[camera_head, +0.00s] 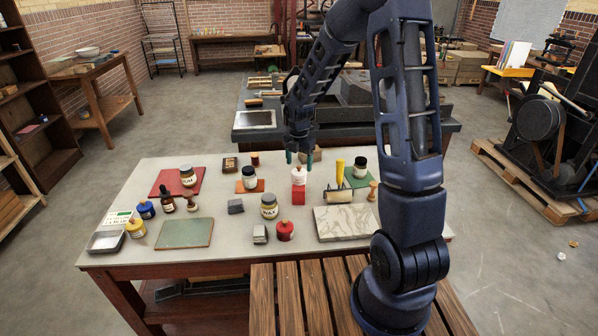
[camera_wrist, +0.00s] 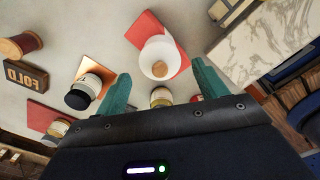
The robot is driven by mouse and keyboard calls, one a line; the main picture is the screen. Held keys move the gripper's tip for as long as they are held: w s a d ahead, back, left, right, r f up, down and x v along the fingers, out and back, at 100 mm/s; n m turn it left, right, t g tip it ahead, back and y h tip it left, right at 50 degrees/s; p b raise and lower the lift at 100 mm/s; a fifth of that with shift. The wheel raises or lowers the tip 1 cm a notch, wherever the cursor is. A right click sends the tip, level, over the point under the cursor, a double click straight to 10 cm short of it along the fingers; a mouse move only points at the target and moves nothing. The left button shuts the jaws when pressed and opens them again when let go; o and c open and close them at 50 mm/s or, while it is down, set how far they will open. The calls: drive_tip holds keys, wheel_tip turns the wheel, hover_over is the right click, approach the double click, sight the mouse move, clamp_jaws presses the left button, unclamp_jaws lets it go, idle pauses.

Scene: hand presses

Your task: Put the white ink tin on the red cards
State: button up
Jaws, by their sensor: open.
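The white ink tin (camera_head: 299,175) has a round wooden knob on its lid. It stands upright on the red cards (camera_head: 299,196), a small block-like stack near the middle of the table. In the wrist view the tin (camera_wrist: 158,50) covers much of the red cards (camera_wrist: 143,28), whose red edges show around it. My gripper (camera_head: 303,157) is just above and behind the tin, pointing down. Its teal fingers (camera_wrist: 162,86) are apart with nothing held between them. The tin appears clear of both fingers.
The table (camera_head: 120,192) is crowded: a jar on an orange card (camera_head: 243,186), a dark-labelled jar (camera_head: 269,207), a red tin (camera_head: 285,231), a roller (camera_head: 338,196) and a marble slab (camera_head: 343,223). A green mat (camera_head: 185,233) lies bare at left.

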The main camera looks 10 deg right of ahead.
wheel_tip(320, 180, up, 7)
drive_tip(key=shift+d+f, duration=0.1)
drive_tip(key=shift+f, duration=0.1)
drive_tip(key=s+d+r+m+t, duration=0.2)
drive_tip(key=s+d+r+m, duration=0.95)
drive_tip(key=r+m, duration=0.25)
drive_tip(key=s+d+r+m+t, duration=0.1)
drive_tip(key=s+d+r+m, duration=0.1)
drive_tip(key=s+m, duration=0.5)
drive_tip(key=s+d+r+m+t, duration=0.1)
drive_tip(key=s+d+r+m, duration=0.2)
drive_tip(key=s+m, duration=0.4)
drive_tip(key=shift+s+d+t, duration=0.3)
drive_tip(key=shift+s+d, duration=0.35)
drive_tip(key=shift+s, duration=0.4)
